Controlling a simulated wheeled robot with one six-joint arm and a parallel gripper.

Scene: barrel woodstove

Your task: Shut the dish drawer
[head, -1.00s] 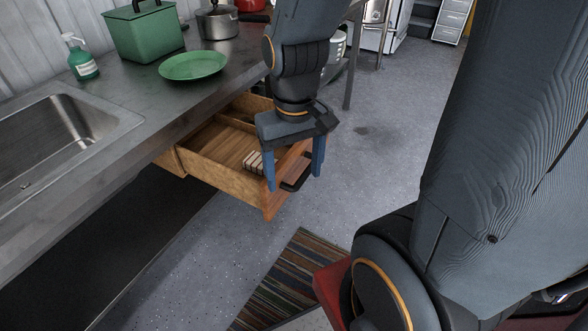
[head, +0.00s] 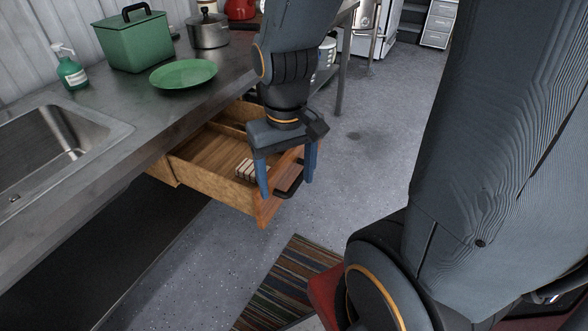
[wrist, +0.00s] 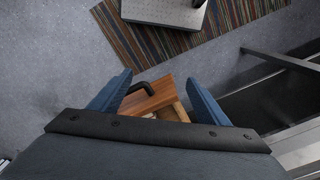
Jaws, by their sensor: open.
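The dish drawer (head: 210,194) is a wooden drawer pulled out from under the metal counter, with a light slatted object (head: 250,170) inside it. Its dark handle (head: 290,181) is on the front panel (head: 268,206). My gripper (head: 287,190) is open, fingers pointing down at the drawer front, one finger on either side of the handle in the head view. The wrist view shows the handle (wrist: 140,88) and the wooden front (wrist: 152,100) between the blue fingers. I cannot tell whether the fingers touch the drawer.
The metal counter (head: 120,122) holds a sink (head: 50,150), a soap bottle (head: 70,70), a green box (head: 134,42), a green plate (head: 184,74) and a pot (head: 208,30). A striped rug (head: 285,285) lies on the open floor before the drawer.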

